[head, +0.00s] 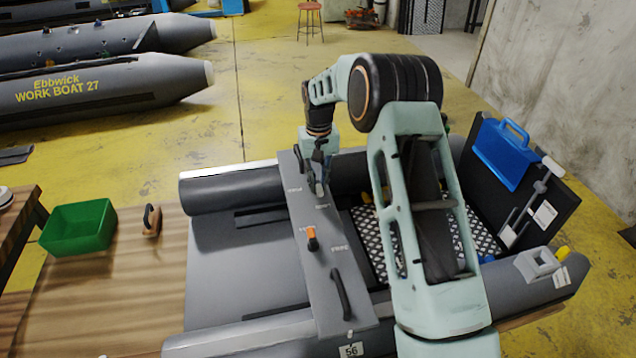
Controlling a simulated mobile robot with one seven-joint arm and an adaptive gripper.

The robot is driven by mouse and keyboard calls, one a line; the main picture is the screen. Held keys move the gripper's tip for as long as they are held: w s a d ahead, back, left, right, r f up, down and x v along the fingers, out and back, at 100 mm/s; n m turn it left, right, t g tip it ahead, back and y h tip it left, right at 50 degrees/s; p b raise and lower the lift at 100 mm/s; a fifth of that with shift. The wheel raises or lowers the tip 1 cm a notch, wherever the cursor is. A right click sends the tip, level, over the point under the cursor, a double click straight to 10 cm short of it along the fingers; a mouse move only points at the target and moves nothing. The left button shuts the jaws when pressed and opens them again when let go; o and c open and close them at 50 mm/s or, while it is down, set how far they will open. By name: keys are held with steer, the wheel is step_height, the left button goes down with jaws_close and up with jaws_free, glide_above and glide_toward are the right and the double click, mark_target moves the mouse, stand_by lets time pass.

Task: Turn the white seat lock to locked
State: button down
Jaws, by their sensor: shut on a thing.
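The grey seat (325,270) lies across the inflatable boat, with small white labels along its top. My gripper (317,188) points down at the far part of this seat and is shut on the white seat lock, between two of the labels. The fingers hide most of that lock, so its exact turn is too small to tell. A second lock with an orange handle (312,238) stands nearer on the same seat, apart from my gripper. A dark curved grab handle (341,295) is on the near end of the seat.
My arm covers part of the boat's checkered floor (366,240). A blue case (503,152) is at the transom on the right. A green bin (78,228) and a brown-handled tool (152,220) rest on the wooden surface at left. Yellow floor lies beyond.

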mark_target(318, 185)
stand_by(0.4)
steer(key=c, duration=1.9)
jaws_free()
steer(key=shift+c, duration=0.2)
step_height(318, 185, up, 12)
